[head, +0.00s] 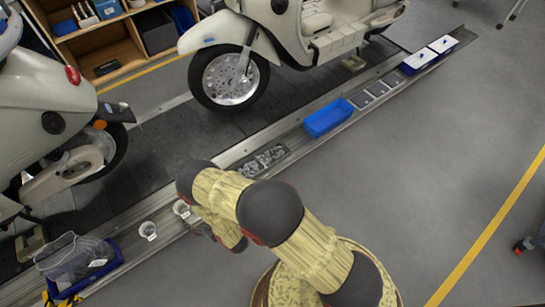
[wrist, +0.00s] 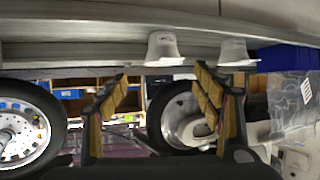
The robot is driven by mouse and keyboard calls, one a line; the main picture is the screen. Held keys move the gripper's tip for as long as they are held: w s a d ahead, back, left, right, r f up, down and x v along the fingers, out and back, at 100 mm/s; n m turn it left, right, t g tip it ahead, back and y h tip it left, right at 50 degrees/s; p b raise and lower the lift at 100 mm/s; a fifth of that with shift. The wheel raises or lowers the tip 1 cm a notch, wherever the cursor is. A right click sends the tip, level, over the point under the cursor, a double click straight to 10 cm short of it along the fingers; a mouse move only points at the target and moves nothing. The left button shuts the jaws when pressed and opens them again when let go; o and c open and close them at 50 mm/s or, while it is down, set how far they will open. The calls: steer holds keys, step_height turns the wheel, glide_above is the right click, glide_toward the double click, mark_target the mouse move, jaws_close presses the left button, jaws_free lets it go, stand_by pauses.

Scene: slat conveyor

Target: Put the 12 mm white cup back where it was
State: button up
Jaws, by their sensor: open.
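Two white cups stand on the low rail beside the conveyor. One cup (head: 181,208) is close to my arm, and the other (head: 148,231) is to its lower left. The wrist view is upside down; there a labelled white cup (wrist: 163,48) lies beyond the gap between my fingers, and a second cup (wrist: 235,53) is to its right. The labels are too small to read, so I cannot tell which is the 12 mm cup. My gripper (wrist: 162,78) is open, with nothing between its fingers. In the head view my arm mostly hides it.
A blue bin (head: 108,263) with clear bags stands at the rail's lower left end. Metal parts (head: 262,161) and an empty blue tray (head: 328,117) lie further up the rail. Scooters (head: 230,75) stand on the conveyor behind.

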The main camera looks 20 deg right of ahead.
steer(key=w+r+m+h, duration=0.1)
steer(key=w+r, duration=0.9)
steer(key=r, duration=0.1)
steer(key=w+d+r+m+g+h, duration=0.1)
steer(key=d+r, duration=0.3)
steer(key=r, duration=0.6)
steer(key=w+d+r+h, duration=0.1)
steer(key=d+r, duration=0.4)
steer(key=r, duration=0.4)
steer(key=w+d+r+m+g+h, duration=0.1)
steer(key=d+r, duration=0.3)
steer(key=r, duration=0.6)
steer(key=s+d+r+m+g+h, duration=0.1)
steer(key=s+d+r+m+h, duration=0.1)
steer(key=s+d+r, duration=1.1)
steer(key=s+d+r+g, duration=0.1)
steer(key=s+d+r, duration=0.1)
steer(key=s, duration=0.9)
steer(key=s+d+r+m+g, duration=0.1)
steer(key=s+d+r, duration=0.2)
steer(key=s, duration=0.8)
steer(key=shift+s+r+h, duration=0.25)
steer(key=shift+r+h, duration=0.15)
steer(key=shift+r, duration=0.4)
steer(key=shift+r, duration=0.1)
